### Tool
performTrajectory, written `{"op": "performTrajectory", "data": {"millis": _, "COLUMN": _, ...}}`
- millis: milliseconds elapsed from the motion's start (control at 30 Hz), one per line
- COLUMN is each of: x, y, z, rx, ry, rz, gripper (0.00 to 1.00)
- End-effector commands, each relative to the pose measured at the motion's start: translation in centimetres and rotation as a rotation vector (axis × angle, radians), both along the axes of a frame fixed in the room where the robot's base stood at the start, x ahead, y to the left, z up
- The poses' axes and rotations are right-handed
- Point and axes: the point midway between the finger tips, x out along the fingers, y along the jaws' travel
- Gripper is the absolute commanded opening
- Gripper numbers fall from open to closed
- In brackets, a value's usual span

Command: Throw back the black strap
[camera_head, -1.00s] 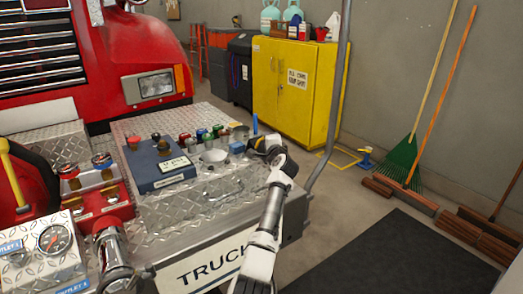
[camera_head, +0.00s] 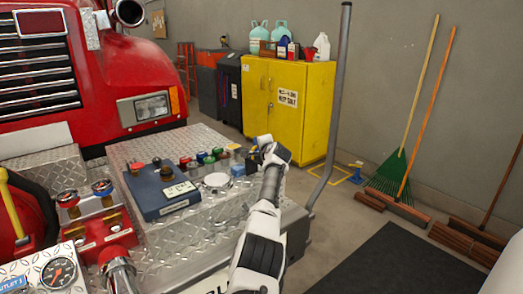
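No black strap can be made out clearly. My arm hides part of the bumper's right side.
A grey pole (camera_head: 335,110) stands close to the right of my gripper. A yellow cabinet (camera_head: 287,108) stands behind. A dark mat (camera_head: 385,265) covers floor at right.

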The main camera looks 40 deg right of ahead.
Motion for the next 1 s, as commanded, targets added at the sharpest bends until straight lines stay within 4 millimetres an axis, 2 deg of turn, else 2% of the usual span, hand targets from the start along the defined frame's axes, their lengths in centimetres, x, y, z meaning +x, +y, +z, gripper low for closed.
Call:
{"op": "performTrajectory", "data": {"millis": 33, "x": 0.22, "y": 0.34, "z": -0.61, "rx": 0.01, "ry": 0.004, "rz": 0.005, "gripper": 0.0}}
{"op": "performTrajectory", "data": {"millis": 433, "x": 0.25, "y": 0.36, "z": -0.77, "rx": 0.011, "ry": 0.006, "rz": 0.006, "gripper": 0.0}}
{"op": "performTrajectory", "data": {"millis": 467, "x": 0.26, "y": 0.36, "z": -0.79, "rx": 0.011, "ry": 0.006, "rz": 0.006, "gripper": 0.29}}
{"op": "performTrajectory", "data": {"millis": 500, "x": 0.25, "y": 0.37, "z": -0.81, "rx": 0.012, "ry": 0.007, "rz": 0.006, "gripper": 0.32}}
{"op": "performTrajectory", "data": {"millis": 1000, "x": -0.22, "y": 0.27, "z": -0.73, "rx": 0.007, "ry": 0.008, "rz": 0.005, "gripper": 0.32}}
